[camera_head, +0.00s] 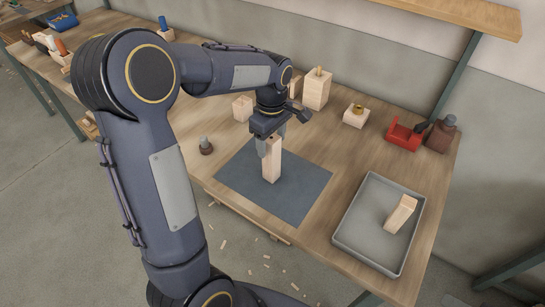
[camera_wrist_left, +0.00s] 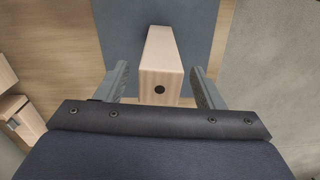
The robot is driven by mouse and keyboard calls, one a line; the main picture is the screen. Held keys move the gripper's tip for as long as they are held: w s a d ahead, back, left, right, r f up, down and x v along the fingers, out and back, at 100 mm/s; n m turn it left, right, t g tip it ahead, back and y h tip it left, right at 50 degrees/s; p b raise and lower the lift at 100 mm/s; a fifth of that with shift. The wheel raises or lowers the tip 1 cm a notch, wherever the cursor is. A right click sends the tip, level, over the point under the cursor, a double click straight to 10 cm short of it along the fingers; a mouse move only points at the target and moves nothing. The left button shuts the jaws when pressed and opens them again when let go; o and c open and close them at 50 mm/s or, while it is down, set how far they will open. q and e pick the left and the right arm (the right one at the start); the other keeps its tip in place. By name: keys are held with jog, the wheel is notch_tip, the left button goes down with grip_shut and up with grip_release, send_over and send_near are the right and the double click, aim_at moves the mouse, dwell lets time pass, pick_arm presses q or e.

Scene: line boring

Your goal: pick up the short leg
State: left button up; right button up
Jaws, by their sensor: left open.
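A pale wooden leg (camera_head: 271,167) stands upright on the dark grey mat (camera_head: 310,184). In the left wrist view the leg (camera_wrist_left: 160,62) shows a dark round hole in its near end. My left gripper (camera_head: 270,143) points down over it, open, with one finger on each side of its upper part. The left wrist view shows gaps between the leg and both fingers of the gripper (camera_wrist_left: 161,84). Another pale wooden piece (camera_head: 401,214) rests in the grey tray (camera_head: 345,232) at the right. I cannot tell from its look alone which is the short leg.
Wooden blocks (camera_head: 317,90) stand behind the gripper. Bench space between mat and tray is clear.

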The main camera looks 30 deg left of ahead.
pick_arm(q)
notch_tip(320, 180, down, 2)
jog(key=shift+f, duration=0.1)
grip_shut()
dwell(0.5)
